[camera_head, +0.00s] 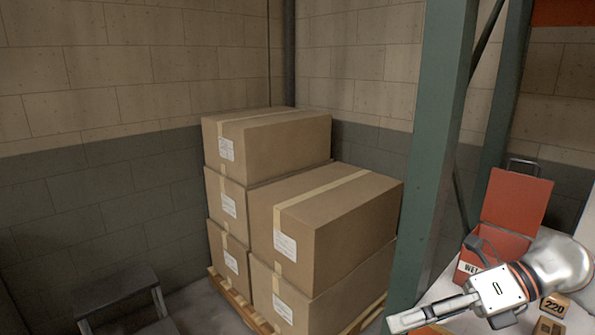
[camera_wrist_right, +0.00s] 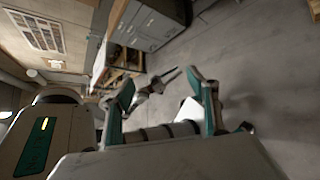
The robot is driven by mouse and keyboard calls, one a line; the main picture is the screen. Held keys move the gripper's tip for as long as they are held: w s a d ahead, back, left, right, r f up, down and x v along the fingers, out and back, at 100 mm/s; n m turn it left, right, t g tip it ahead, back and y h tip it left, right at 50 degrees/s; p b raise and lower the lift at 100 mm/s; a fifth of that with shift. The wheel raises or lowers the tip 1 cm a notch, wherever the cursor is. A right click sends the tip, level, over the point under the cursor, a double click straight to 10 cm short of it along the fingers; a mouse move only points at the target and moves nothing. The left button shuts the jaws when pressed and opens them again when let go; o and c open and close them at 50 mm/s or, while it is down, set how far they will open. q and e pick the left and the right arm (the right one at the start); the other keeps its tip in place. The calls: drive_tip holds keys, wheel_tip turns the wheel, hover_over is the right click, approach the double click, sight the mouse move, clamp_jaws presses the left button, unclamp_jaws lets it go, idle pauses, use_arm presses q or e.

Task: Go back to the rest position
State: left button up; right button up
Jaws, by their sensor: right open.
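My right gripper (camera_head: 412,318) is at the lower right of the head view, its fingers pointing left. In the right wrist view its two fingers (camera_wrist_right: 168,92) stand apart, with nothing held between them. A dark, thin jointed shape shows beyond the fingers there, too small to tell what it is. My left gripper is not in the head view.
Cardboard boxes (camera_head: 335,222) are stacked on a wooden pallet (camera_head: 232,298). A green rack post (camera_head: 432,150) stands left of my right arm. A red open box (camera_head: 515,205) and a small "220" box (camera_head: 553,306) are near that arm. A dark step stool (camera_head: 118,290) stands lower left.

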drive_tip(key=w+a+m+t+y, duration=0.3)
drive_tip(key=a+m+t+y, duration=0.3)
drive_tip(key=m, duration=0.3)
drive_tip(key=w+d+f+m+t+h, duration=0.1)
drive_tip(key=d+f+m+t+h, duration=0.3)
drive_tip(key=f+m, duration=0.55)
drive_tip(key=w+d+f+m+t+h, duration=0.2)
drive_tip(key=f+m+t+h, duration=0.35)
drive_tip(key=f+m, duration=0.35)
drive_tip(key=s+f+m+g+h, duration=0.3)
drive_tip(key=s+f+m, duration=0.2)
drive_tip(key=f, duration=0.5)
drive_tip(key=s+f+m+g+h, duration=0.3)
drive_tip(key=s+f+m, duration=0.1)
drive_tip(key=s+f, duration=0.5)
drive_tip(key=shift+a+f+m, duration=0.35)
drive_tip(key=shift+a+f, duration=0.05)
drive_tip(key=shift+f, duration=0.45)
drive_tip(key=shift+g, duration=0.25)
